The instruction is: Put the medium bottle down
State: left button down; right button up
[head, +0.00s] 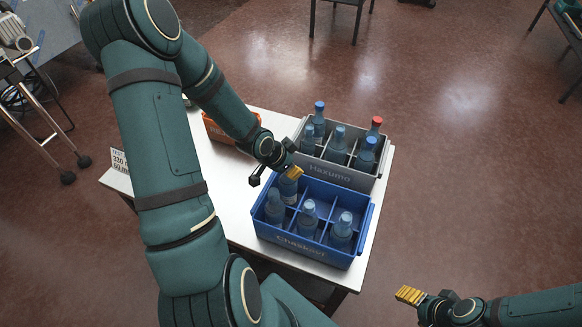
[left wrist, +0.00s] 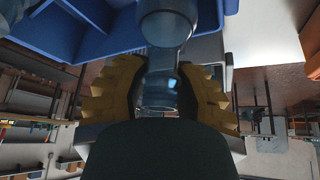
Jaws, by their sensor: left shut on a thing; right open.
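My left gripper (head: 287,173) is shut on a translucent blue bottle (head: 289,188) at the back left compartment of the blue crate (head: 301,248). In the left wrist view the bottle (left wrist: 166,28) stands between the yellow finger pads, with the crate (left wrist: 90,38) beside it. The gripper partly hides the bottle's top in the head view. I cannot tell whether its base touches the crate floor. My right gripper (head: 409,296) is open and empty, off to the right of the table.
Three bottles stand in the blue crate's front row; its other back compartments look empty. A grey crate (head: 335,172) behind holds several bottles, one red-capped (head: 375,126). An orange bin (head: 217,130) sits behind my left arm. The white table (head: 239,208) has bare room left of the crates.

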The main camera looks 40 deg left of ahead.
pick_arm(q)
jog(key=shift+f, duration=0.15)
jog(key=c, duration=0.7)
grip_release()
jog(key=shift+c, duration=0.2)
jog(key=shift+s+r, duration=0.1)
jog(key=shift+r, duration=0.35)
jog(key=p+v, duration=0.8)
jog(key=v, duration=0.3)
jog(key=shift+r+p, duration=0.2)
jog(key=shift+p, duration=0.1)
jog(key=shift+s, duration=0.15)
